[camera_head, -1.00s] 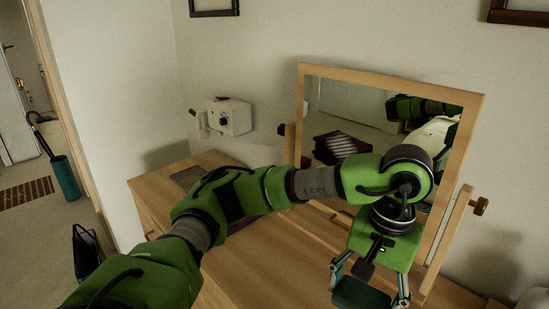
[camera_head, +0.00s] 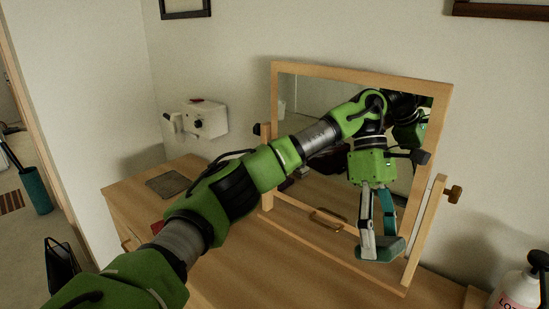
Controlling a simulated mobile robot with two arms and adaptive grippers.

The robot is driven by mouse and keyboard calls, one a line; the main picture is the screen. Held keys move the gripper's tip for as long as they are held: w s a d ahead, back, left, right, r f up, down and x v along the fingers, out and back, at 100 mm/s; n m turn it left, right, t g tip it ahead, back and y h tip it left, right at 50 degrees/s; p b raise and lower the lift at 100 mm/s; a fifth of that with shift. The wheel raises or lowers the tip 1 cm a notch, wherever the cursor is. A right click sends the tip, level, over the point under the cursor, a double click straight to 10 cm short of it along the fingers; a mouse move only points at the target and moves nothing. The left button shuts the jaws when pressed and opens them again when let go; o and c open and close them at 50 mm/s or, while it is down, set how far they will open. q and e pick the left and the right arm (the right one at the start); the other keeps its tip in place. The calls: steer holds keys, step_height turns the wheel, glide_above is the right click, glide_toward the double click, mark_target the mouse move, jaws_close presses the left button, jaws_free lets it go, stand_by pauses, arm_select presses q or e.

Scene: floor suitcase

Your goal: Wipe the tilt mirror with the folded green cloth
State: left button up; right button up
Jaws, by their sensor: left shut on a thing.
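The tilt mirror (camera_head: 310,92) stands on the wooden dresser, its glass in a light wooden frame leaning between posts with side knobs. My left arm crosses in front of it, and my left gripper (camera_head: 378,238) points down before the right part of the glass. It is shut on the folded green cloth (camera_head: 380,249), a dark green pad near the mirror's lower edge. I cannot tell whether the cloth touches the glass. My arm hides the middle of the mirror, and its reflection shows at the upper right of the glass. My right gripper is not in view.
The dresser top (camera_head: 255,275) has bare room in front of the mirror. A grey mat (camera_head: 168,184) lies at its back left. A white lotion bottle (camera_head: 518,290) stands at the right. A white box (camera_head: 200,121) is on the wall. A black bag (camera_head: 62,268) is at the lower left.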

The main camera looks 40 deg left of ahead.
mark_target(386, 238)
arm_select(q)
steer(key=w+n+h, duration=0.1)
steer(key=n, duration=0.1)
steer(key=w+a+r+n+t+h, duration=0.1)
steer(key=n+h, duration=0.1)
steer(key=n, duration=0.1)
steer(key=shift+w+a+r+t, duration=0.1)
steer(key=shift+w+r+t, duration=0.1)
steer(key=shift+w+t, duration=0.1)
steer(key=w+a+r+n+t+y+b, duration=0.1)
steer(key=w+a+n+t, duration=0.3)
steer(key=a+n+t, duration=0.5)
steer(key=w+a+r+n+t+y+b, duration=0.1)
steer(key=w+a+r+n+t, duration=0.1)
steer(key=a+n+t, duration=0.7)
steer(key=w+a, duration=0.1)
steer(key=a, duration=0.2)
steer(key=shift+w+r+t+b, duration=0.3)
steer(key=shift+w, duration=0.1)
steer(key=shift+o, duration=0.2)
steer(key=s+a+n+t+y, duration=0.1)
steer(key=a+n+t+y, duration=0.1)
steer(key=a, duration=0.7)
steer(key=shift+a+f+n+y, duration=0.3)
steer(key=shift+n+y, duration=0.3)
steer(key=shift+y, duration=0.4)
steer(key=w, duration=0.6)
steer(key=shift+d+b, duration=0.25)
steer(key=shift+b, duration=0.05)
steer(key=shift+w, duration=0.4)
